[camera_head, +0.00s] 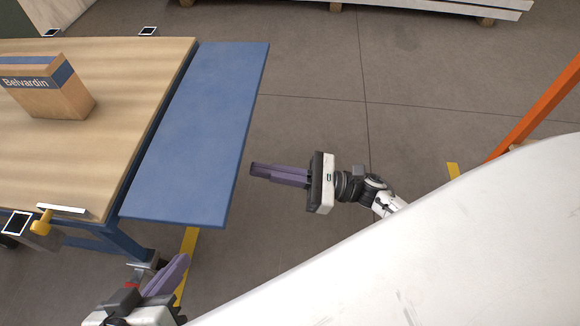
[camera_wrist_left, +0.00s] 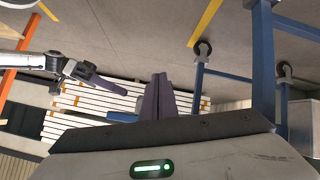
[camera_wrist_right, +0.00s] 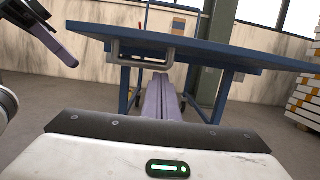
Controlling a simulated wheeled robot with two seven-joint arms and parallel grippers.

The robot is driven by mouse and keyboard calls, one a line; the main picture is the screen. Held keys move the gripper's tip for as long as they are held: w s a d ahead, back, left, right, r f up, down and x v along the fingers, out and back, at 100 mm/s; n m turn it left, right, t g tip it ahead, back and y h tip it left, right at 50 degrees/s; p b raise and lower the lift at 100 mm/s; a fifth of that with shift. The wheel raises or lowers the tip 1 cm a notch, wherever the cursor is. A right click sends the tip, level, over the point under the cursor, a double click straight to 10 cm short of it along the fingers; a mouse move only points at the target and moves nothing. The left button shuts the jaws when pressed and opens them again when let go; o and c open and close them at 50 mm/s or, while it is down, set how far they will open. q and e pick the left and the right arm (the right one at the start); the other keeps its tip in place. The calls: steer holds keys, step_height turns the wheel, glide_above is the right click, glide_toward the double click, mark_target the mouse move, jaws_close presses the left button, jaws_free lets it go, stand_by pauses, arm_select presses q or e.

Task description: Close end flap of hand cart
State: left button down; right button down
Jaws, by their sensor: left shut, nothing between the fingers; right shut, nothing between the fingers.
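The hand cart has a wooden deck (camera_head: 60,150) at the left of the head view. Its end flap, a flat blue panel (camera_head: 205,130), sticks out from the deck's right end, roughly level with it. The right wrist view shows the flap's underside and edge (camera_wrist_right: 220,52), with a metal bracket (camera_wrist_right: 142,50) below. My right gripper (camera_head: 253,170) is shut and empty, its fingers pointing left just right of the flap's outer edge, apparently lower than the panel. My left gripper (camera_head: 182,261) is shut and empty, below the flap's near corner in the picture.
A cardboard box (camera_head: 52,92) labelled Belvardin stands on the deck. A yellow latch (camera_head: 42,222) sits at the deck's near edge. An orange post (camera_head: 535,110) and a white surface (camera_head: 450,250) lie to the right. White planks (camera_head: 440,8) lie at the back. Floor beyond the flap is clear.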

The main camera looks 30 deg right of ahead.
arm_select(q)
steer(key=shift+s+a+f+p, duration=0.1)
steer(key=shift+a+f+p, duration=0.15)
steer(key=shift+f+p, duration=0.15)
arm_select(e)
steer(key=shift+w+a+r, duration=0.1)
steer(key=shift+a+r, duration=0.05)
steer(key=shift+r, duration=0.55)
steer(key=shift+w+a+r, duration=0.1)
steer(key=shift+a+r, duration=0.1)
steer(key=shift+r, duration=0.55)
steer(key=shift+w+a+r, duration=0.1)
steer(key=shift+a+r, duration=0.05)
steer(key=shift+r, duration=0.55)
arm_select(q)
steer(key=shift+r, duration=0.1)
